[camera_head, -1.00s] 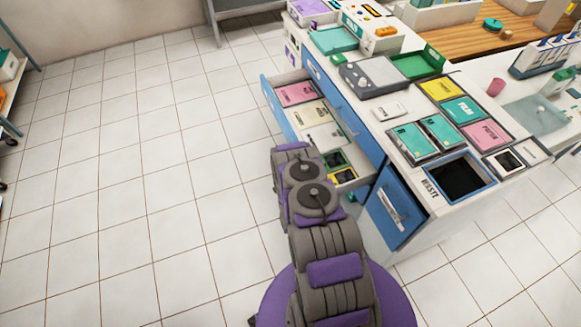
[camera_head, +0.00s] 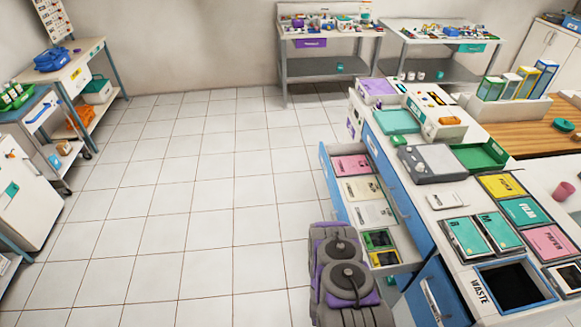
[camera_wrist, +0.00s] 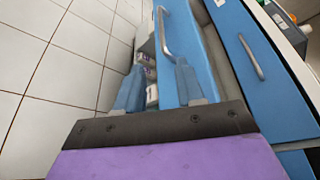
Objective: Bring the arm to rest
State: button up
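My arm (camera_head: 345,275), grey with purple parts, stands at the bottom of the head view beside the open drawer; its far end is hidden there. In the wrist view, my gripper (camera_wrist: 158,85) shows two blue fingers set apart with nothing held between them. A blue drawer front with a silver handle (camera_wrist: 166,38) lies just beyond the fingertips. I cannot tell whether they touch it.
The open drawer (camera_head: 337,190) holds pink, cream and green items. The white counter (camera_head: 440,210) carries trays, boxes and a waste opening. Tables stand at the back wall and left side. The tiled floor (camera_head: 180,220) left of the drawer is clear.

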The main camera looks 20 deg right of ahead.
jog(key=w+a+r+n+g+y, duration=0.4)
jog(key=w+r+n, duration=0.3)
jog(key=w+r, duration=0.5)
jog(key=s+a+r+n+g+y, duration=0.25)
jog(key=a+r+n, duration=0.6)
jog(key=r, duration=0.65)
jog(key=s+a+r+n+g+y, duration=0.1)
jog(key=s+a+r+n+g, duration=0.35)
jog(key=s+r, duration=0.7)
jog(key=s+a+r+n+g+y, duration=0.1)
jog(key=s+a+r+n, duration=0.55)
jog(key=s, duration=0.75)
jog(key=s+r+n+g, duration=0.1)
jog(key=s+r+n, duration=0.1)
jog(key=s, duration=0.5)
jog(key=s+r+n+g, duration=0.1)
jog(key=s+r+n, duration=0.1)
jog(key=s, duration=0.4)
jog(key=shift+s+d+r+g, duration=0.35)
jog(key=shift+d+r+g, duration=0.1)
jog(key=shift+r, duration=0.4)
